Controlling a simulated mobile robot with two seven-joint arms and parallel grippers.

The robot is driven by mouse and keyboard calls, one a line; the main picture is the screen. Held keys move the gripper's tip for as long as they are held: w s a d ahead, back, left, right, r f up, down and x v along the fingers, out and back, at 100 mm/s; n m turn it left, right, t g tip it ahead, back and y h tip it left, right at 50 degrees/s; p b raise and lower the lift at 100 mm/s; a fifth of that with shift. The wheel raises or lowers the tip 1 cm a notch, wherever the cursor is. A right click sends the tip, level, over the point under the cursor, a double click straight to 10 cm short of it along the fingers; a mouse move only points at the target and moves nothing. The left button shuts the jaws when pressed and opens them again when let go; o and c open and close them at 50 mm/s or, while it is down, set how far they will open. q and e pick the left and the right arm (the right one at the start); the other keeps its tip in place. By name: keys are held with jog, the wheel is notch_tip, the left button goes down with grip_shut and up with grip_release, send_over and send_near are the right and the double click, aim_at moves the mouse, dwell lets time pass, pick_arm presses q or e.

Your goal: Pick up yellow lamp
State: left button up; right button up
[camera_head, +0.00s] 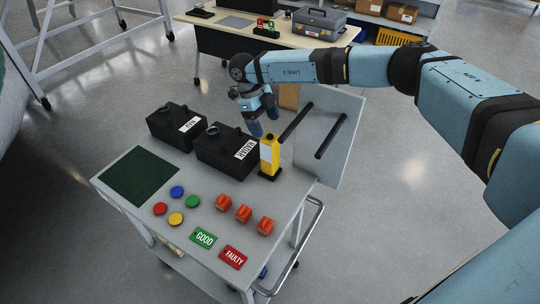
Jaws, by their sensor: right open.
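The yellow lamp (266,154) stands upright near the right edge of the grey cart (121,200), on a dark base. It is beside the black box with a white label (219,143). My right gripper (264,128) is open and points down just above and behind the lamp's top. My left gripper is not in view.
Another labelled black box (167,122) stands left. A green mat (140,176), coloured discs (176,191), orange blocks (243,214), a GOOD sign (204,237) and a FAULTY sign (233,257) lie in front. An upright grey panel (335,162) with dark bars flanks the cart's right side.

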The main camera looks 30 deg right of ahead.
aim_at(269, 135)
jog(key=shift+s+f, duration=0.3)
jog(key=shift+f, duration=0.35)
jog(key=x, duration=0.2)
jog(key=p+x, duration=0.1)
jog(key=x, duration=0.1)
jog(key=shift+w+d+f, duration=0.1)
jog(key=shift+w+f, duration=0.05)
jog(key=shift+f, duration=0.15)
grip_shut()
jog(key=shift+r, duration=0.1)
